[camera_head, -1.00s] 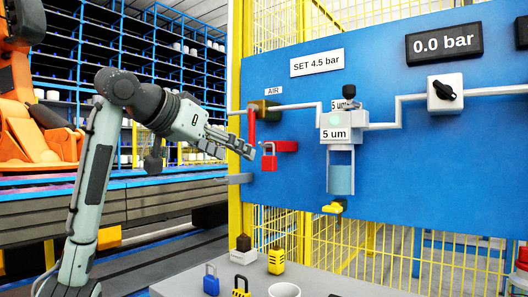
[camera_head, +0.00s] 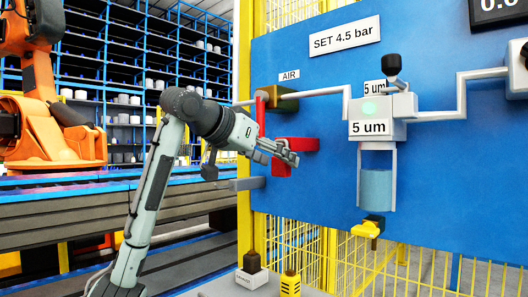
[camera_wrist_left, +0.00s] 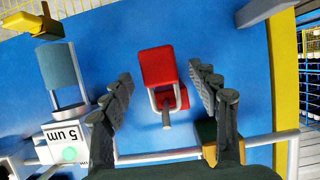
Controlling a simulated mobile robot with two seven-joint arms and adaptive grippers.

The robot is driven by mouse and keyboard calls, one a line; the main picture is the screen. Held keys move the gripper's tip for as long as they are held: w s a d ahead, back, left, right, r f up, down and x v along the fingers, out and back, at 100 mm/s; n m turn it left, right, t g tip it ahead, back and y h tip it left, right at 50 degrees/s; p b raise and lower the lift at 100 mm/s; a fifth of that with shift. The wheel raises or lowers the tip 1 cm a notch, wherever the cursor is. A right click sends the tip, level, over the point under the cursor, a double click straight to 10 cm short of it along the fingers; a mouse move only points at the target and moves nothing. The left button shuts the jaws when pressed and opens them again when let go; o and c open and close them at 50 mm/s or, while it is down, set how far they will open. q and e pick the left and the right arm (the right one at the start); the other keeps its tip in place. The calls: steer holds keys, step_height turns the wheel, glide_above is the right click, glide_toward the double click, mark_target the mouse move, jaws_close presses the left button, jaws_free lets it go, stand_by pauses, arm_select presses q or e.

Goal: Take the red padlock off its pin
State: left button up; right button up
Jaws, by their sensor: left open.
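The red padlock (camera_head: 281,169) hangs on its pin at the left of the blue panel, partly hidden behind my left gripper (camera_head: 288,150) in the head view. In the left wrist view, which is turned over, the padlock's red body (camera_wrist_left: 156,66) and its pale shackle show; the shackle is around the grey pin (camera_wrist_left: 166,116). My left gripper (camera_wrist_left: 165,90) is open, with one finger on each side of the padlock and a visible gap to both. My right gripper is not in view.
The red valve handle (camera_head: 261,115) and brass valve body (camera_head: 283,100) sit just above the padlock. A pale pipe (camera_head: 325,93) leads right to the filter (camera_head: 376,188) with a yellow drain tap (camera_head: 368,229). A yellow post (camera_head: 245,120) stands at left.

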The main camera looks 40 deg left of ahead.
arm_select(q)
steer(key=shift+x, duration=1.45)
steer(key=shift+c, duration=0.4)
steer(key=c, duration=1.2)
steer(key=shift+r+p, duration=0.8)
steer(key=shift+p, duration=0.15)
steer(key=shift+s+f, duration=0.1)
steer(key=shift+s, duration=0.05)
steer(key=shift+s, duration=0.2)
steer(key=s+b, duration=0.1)
steer(key=s, duration=0.5)
steer(key=shift+s+a, duration=0.2)
steer(key=shift+a, duration=0.1)
